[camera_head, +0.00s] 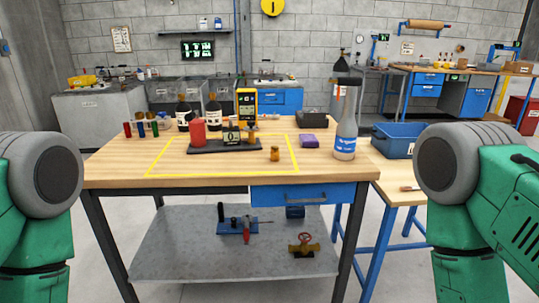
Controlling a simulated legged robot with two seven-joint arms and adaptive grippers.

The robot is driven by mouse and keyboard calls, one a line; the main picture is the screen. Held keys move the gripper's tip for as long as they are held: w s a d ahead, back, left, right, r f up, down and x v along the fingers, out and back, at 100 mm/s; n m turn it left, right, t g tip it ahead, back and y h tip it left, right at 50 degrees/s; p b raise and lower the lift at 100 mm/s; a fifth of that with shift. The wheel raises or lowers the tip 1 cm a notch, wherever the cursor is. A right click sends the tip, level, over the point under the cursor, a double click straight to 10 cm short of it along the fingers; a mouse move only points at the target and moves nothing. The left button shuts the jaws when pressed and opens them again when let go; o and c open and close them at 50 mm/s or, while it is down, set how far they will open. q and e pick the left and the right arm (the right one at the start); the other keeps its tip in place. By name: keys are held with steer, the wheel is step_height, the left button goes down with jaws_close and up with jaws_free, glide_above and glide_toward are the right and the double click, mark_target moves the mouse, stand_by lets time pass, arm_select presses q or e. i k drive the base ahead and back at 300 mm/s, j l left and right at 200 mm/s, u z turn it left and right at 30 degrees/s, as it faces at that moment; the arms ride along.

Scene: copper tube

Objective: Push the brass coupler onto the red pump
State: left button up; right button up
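The red pump (198,133) stands upright at the left end of a dark tray (215,148) on the wooden table. A small brass piece, which looks like the brass coupler (274,155), stands on the bare tabletop to the right and in front of the tray, apart from the pump. Both lie within a yellow outline on the table. Green and grey parts of my arms show at the left and right edges. Neither of my grippers is in view.
The wooden table (120,172) has free room at its front. A dark block with a label (231,135) stands on the tray. Dark bottles (184,113) and a yellow meter (246,104) stand behind.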

mark_target(231, 140)
steer(key=i+j, duration=0.2)
steer(key=i, duration=0.35)
steer(key=i+j, duration=0.2)
steer(key=i, duration=0.3)
steer(key=l+z, duration=0.05)
